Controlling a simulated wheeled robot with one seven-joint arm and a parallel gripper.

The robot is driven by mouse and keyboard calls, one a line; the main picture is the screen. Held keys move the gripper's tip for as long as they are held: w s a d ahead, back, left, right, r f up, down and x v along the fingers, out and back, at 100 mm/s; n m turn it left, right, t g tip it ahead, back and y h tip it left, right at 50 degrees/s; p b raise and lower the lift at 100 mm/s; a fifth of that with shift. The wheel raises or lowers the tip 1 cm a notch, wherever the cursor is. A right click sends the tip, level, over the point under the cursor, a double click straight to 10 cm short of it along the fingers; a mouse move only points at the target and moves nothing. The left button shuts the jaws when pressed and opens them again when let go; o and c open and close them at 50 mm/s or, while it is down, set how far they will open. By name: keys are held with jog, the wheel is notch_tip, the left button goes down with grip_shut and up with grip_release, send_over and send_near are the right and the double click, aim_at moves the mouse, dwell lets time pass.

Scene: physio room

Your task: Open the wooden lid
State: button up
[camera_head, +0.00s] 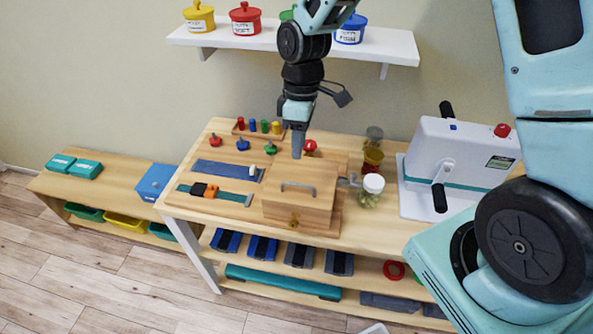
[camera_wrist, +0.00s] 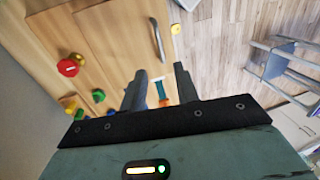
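A wooden box with a flat wooden lid (camera_head: 322,184) stands on the long table. The lid looks shut. A grey bar handle (camera_head: 298,187) lies across its top; the handle also shows in the wrist view (camera_wrist: 157,38), ahead of the fingers. A brass-coloured latch plate (camera_head: 293,222) is on the box's front. My gripper (camera_head: 297,155) hangs above the back of the lid, pointing down and apart from the handle. In the wrist view its fingers (camera_wrist: 160,88) are spread with nothing between them.
Knobbed pegs (camera_head: 242,144) and strap boards (camera_head: 217,194) are left of the box. A lidded jar (camera_head: 371,190) and a metal crank stand close at its right. A white crank machine (camera_head: 455,160) is farther right. A shelf (camera_head: 270,38) with coloured pots hangs above.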

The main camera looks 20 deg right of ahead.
jog(key=p, duration=0.2)
send_over(297, 191)
notch_tip(297, 191, down, 9)
jog(key=shift+f, duration=0.1)
grip_shut()
